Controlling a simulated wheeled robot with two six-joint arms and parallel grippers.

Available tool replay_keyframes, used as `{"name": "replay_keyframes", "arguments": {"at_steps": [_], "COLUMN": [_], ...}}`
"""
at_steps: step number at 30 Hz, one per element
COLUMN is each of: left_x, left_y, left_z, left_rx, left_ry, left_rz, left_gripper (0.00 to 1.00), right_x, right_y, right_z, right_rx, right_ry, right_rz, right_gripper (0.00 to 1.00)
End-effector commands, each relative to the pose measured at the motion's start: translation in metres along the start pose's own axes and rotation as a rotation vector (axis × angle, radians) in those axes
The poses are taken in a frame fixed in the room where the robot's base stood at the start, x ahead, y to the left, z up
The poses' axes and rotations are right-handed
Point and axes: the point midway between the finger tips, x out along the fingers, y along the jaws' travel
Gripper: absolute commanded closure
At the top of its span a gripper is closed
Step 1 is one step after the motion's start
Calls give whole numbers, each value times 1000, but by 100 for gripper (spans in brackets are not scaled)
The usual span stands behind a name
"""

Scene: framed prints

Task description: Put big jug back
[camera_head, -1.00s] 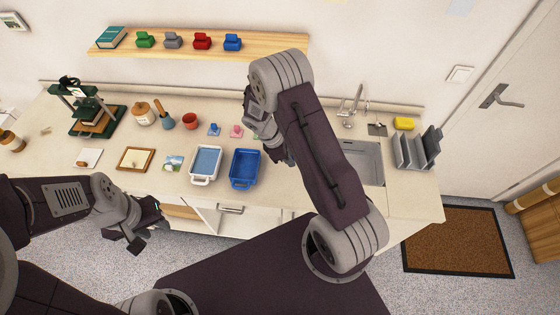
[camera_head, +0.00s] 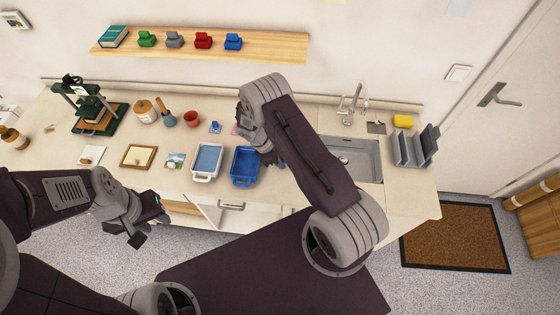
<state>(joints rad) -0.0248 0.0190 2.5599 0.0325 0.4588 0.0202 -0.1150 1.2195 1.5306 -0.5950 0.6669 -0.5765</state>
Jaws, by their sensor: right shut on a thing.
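I cannot make out a big jug in the head view. My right gripper (camera_head: 272,158) is at the right edge of the blue tray (camera_head: 244,168), seen from above and mostly hidden by its own wrist. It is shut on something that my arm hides. My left gripper (camera_head: 148,222) hangs in front of the counter's front edge, with its fingers apart and nothing seen between them.
A white-rimmed tray (camera_head: 207,162), a framed print (camera_head: 139,156), a red cup (camera_head: 191,119) and a green press (camera_head: 92,108) stand on the counter. The sink (camera_head: 362,160) and a rack (camera_head: 414,147) are at right. A wall shelf (camera_head: 270,46) holds a book and several small coloured objects.

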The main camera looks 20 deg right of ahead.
Motion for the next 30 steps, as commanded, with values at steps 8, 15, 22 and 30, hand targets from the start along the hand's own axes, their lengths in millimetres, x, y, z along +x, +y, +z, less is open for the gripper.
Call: {"name": "replay_keyframes", "arguments": {"at_steps": [8, 15, 22, 30], "left_x": [1, -1, 15, 29], "left_y": [0, 0, 0, -1], "left_z": [0, 0, 2, 3], "left_rx": [0, 0, 0, 0], "left_ry": [0, 0, 0, 0], "left_rz": [0, 0, 0, 0], "left_gripper": [64, 64, 64, 64], "right_x": [1, -5, -45, -101], "right_y": [0, 1, 2, 1], "right_z": [0, 1, -1, -1], "right_rx": [0, 1, 2, 0], "right_ry": [0, 1, 4, 3], "right_rz": [0, 2, 6, 4], "right_gripper": [67, 67, 67, 67]}}
